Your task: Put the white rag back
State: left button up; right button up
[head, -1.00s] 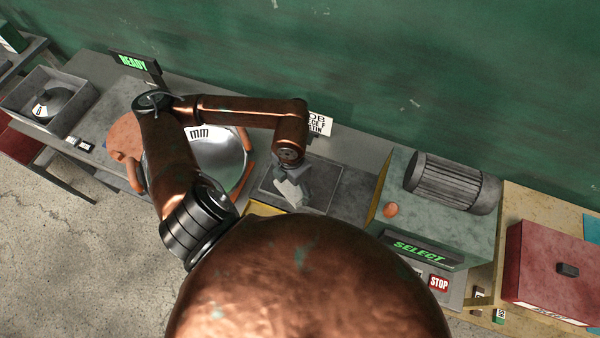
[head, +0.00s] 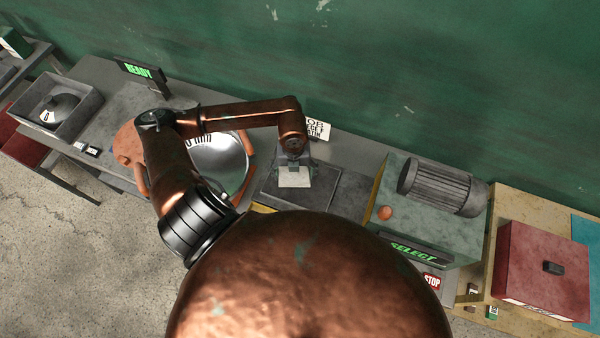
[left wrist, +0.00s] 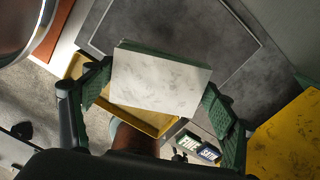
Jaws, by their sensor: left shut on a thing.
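The white rag (head: 295,178) is a flat, pale grey-white block. It also shows in the left wrist view (left wrist: 160,78), with smudges on its broad face and a green edge behind it. My left gripper (head: 296,164) is shut on it, one green finger at each side, in the left wrist view too (left wrist: 155,92). The rag is over the grey tray (head: 325,190), which has a thin light rim; whether it touches the tray I cannot tell. My right gripper is not in view.
A shiny round dish (head: 222,160) lies left of the tray, partly behind my arm. A green machine (head: 400,195) with a ribbed motor (head: 440,187) stands at the right. A yellow-edged bin (left wrist: 150,122) is below the tray. The tray surface around the rag looks clear.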

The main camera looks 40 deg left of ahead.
pick_arm(q)
jog(key=w+f, duration=0.2)
jog(key=f, duration=0.1)
jog(key=w+f+p, duration=0.1)
jog(key=f, duration=0.1)
jog(key=shift+w+a, duration=0.35)
notch_tip(320, 180, down, 3)
jog(key=shift+w+r+p, duration=0.1)
jog(key=shift+w+p, duration=0.05)
jog(key=shift+p, duration=0.75)
jog(key=shift+f, duration=0.25)
jog(key=shift+f, duration=0.1)
jog(key=shift+f, duration=0.15)
jog(key=o, duration=1.6)
jog(key=shift+o, duration=0.2)
